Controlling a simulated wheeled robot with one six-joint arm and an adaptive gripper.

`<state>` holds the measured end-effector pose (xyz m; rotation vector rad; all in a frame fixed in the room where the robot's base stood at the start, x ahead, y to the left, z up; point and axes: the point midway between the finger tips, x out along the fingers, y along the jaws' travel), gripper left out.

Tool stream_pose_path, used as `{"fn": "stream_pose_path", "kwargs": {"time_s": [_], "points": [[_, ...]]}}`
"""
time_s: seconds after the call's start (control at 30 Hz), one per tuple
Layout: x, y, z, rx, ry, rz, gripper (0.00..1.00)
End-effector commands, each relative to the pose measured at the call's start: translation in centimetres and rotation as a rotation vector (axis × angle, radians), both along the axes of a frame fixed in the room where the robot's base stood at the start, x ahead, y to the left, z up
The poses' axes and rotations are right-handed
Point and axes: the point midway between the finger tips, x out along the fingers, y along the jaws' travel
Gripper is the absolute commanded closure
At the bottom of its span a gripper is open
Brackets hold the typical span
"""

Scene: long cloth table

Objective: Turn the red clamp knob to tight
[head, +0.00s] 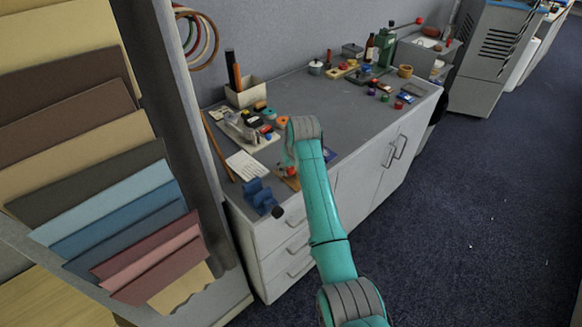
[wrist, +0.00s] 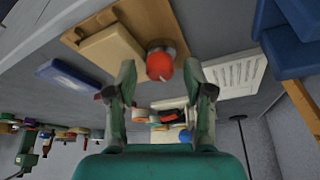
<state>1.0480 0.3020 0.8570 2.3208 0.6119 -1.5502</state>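The red clamp knob (wrist: 159,66) sits on a grey collar on a wooden board (wrist: 139,42) beside a cream block (wrist: 110,50) in the wrist view. In the head view the red knob (head: 292,171) is small, near the table's front edge, partly hidden by my arm. My gripper (wrist: 161,72) is open, its two fingers on either side of the knob in the picture. A gap shows between each finger and the knob; the depth between them is hard to judge. No mark showing how tight the knob is can be made out.
A blue vise-like thing (head: 258,195) stands at the front left corner. A white printed sheet (head: 246,165) and a tray of small parts (head: 262,137) lie behind. A blue flat box (wrist: 68,75) lies near the board. Clear tabletop (head: 352,115) shows to the right.

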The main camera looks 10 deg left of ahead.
Motion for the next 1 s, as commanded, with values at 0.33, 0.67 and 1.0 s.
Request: {"fn": "stream_pose_path", "kwargs": {"time_s": [0.33,0.67,1.0], "points": [[-0.01,-0.01,0.01,0.0,0.0,-0.001,1.0],[-0.05,0.07,0.0,-0.001,0.001,-0.077,1.0],[-0.11,0.25,0.0,-0.001,0.001,-0.343,1.0]]}}
